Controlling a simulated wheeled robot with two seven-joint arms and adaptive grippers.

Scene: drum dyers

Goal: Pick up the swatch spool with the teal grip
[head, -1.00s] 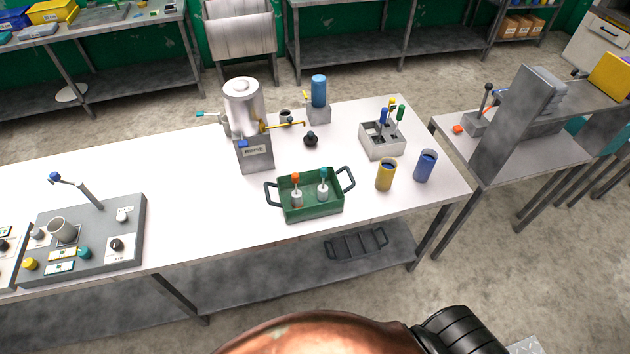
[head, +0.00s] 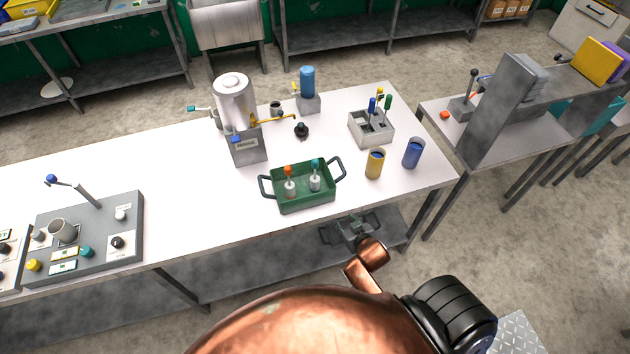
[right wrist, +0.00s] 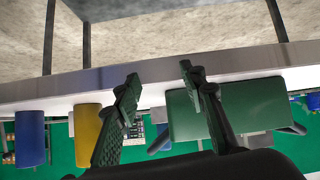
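The swatch spool with the teal grip (head: 315,180) stands upright in the right part of a green tray (head: 304,204) on the white table. A similar spool with an orange grip (head: 290,188) stands to its left in the same tray. My right gripper (head: 352,226) is in front of the table edge, to the right of and nearer than the tray, apart from it. In the right wrist view its two fingers (right wrist: 158,88) are spread with nothing between them, and the green tray (right wrist: 190,117) shows beside them; neither spool is clearly seen there. My left gripper is out of view.
Yellow (head: 374,165) and blue (head: 412,154) cups stand right of the tray. A grey box of colored-handled tools (head: 368,143) is behind them. A metal tank (head: 236,108) stands behind the tray, and a grey control panel (head: 92,238) at left. A lower shelf runs underneath.

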